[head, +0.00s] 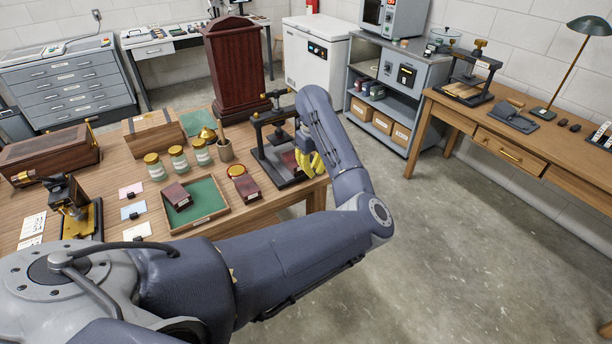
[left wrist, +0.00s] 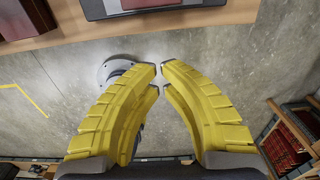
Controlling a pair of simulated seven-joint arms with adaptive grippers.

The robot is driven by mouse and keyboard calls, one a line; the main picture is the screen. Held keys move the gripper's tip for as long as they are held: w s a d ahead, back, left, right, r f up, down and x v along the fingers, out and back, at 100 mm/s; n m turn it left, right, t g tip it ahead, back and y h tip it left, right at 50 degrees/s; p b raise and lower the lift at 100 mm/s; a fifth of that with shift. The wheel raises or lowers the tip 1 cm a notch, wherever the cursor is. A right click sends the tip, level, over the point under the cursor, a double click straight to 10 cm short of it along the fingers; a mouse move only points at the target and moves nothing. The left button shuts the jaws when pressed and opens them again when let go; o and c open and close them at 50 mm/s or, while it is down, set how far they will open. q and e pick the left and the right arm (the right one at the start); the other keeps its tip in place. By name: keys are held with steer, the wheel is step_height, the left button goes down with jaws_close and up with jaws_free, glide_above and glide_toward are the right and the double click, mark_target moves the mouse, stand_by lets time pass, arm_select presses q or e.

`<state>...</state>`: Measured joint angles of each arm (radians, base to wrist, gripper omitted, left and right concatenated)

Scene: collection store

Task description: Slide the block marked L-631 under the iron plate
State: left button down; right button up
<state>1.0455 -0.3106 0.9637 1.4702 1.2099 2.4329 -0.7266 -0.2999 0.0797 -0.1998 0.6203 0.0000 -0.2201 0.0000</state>
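A dark screw press (head: 262,152) stands near the right end of the wooden table, with its plate above a dark base. A dark red block (head: 289,159) sits on that base, partly behind my gripper. Another dark red block (head: 246,188) stands left of the press, and a third (head: 177,196) lies in the green-lined tray. Their labels are unreadable, so I cannot tell which is L-631. My left gripper (head: 304,163), with yellow fingers, is beside the press. In the left wrist view its fingertips (left wrist: 161,68) nearly meet, with nothing between. My right gripper is not in view.
The green-lined tray (head: 208,219), several jars (head: 178,160) and a tall dark red cabinet (head: 238,72) share the table. The table's front edge (left wrist: 200,20) runs close ahead of my fingertips. Open floor (head: 460,260) lies to the right, before another bench (head: 540,155).

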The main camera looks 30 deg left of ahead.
mark_target(302, 174)
arm_select(q)
steer(key=shift+w+a+f, duration=0.3)
steer(key=shift+a+f, duration=0.3)
steer(key=shift+f, duration=0.3)
steer(key=shift+w+a+f, duration=0.3)
steer(key=shift+a+f, duration=0.3)
steer(key=shift+f, duration=0.3)
steer(key=shift+w+a+f, duration=0.3)
steer(key=shift+a+f, duration=0.3)
steer(key=shift+f, duration=0.3)
steer(key=shift+a, duration=0.1)
steer(key=shift+w+a, duration=0.35)
steer(key=shift+a, duration=0.3)
steer(key=shift+w+a, duration=0.3)
steer(key=shift+a, duration=0.35)
